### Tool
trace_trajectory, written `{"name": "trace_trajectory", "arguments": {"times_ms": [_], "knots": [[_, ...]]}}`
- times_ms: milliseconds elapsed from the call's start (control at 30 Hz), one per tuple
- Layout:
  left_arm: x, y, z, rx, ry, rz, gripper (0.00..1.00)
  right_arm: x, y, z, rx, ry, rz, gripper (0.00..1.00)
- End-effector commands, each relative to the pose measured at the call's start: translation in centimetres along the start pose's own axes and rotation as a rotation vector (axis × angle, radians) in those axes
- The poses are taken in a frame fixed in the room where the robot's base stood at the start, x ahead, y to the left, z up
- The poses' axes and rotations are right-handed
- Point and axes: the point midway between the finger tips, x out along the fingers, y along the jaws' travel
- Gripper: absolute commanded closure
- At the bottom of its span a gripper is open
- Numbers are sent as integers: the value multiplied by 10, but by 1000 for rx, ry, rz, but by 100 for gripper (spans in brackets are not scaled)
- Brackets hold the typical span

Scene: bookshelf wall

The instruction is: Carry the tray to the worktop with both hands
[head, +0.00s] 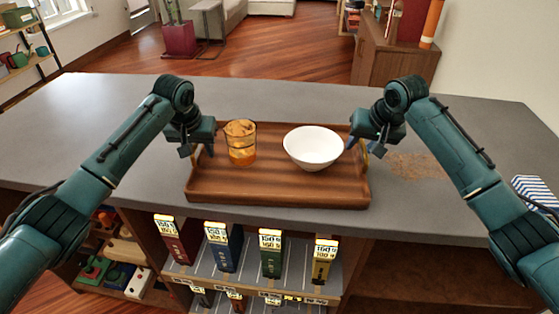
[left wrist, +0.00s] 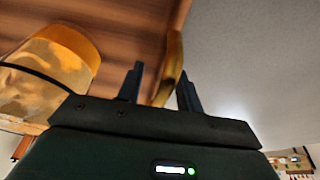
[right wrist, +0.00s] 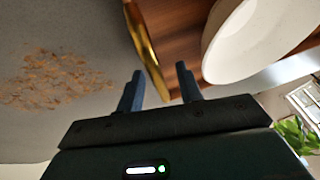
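The brown wooden tray (head: 280,190) lies on the grey worktop (head: 300,95), close to its front edge. A glass with an amber drink (head: 241,145) stands on its left part, and a white bowl (head: 313,148) on its right part. My left gripper (head: 197,149) is at the tray's left end; in the left wrist view the brass handle (left wrist: 173,65) lies between its parted fingers. My right gripper (head: 366,148) is at the right end; in the right wrist view the other brass handle (right wrist: 146,55) reaches between its parted fingers. Gaps show beside both handles.
A patch of brown crumbs (head: 417,165) lies on the worktop right of the tray. A blue-striped item (head: 533,190) is at the right edge. Shelves with labelled boxes (head: 270,252) are below the front edge. The worktop's left part is clear.

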Motion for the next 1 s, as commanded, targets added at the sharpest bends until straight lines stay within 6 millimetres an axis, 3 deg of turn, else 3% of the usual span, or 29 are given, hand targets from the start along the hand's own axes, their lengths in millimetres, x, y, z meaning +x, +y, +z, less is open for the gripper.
{"name": "trace_trajectory", "arguments": {"times_ms": [67,500,1000], "knots": [[0,0,0,0,0,0,64,0,0,0,0,0,0,64],[0,0,0,-1,0,0,100,0,0,0,0,0,0,100],[0,0,0,-1,0,0,100,0,0,0,1,0,1,100]]}}
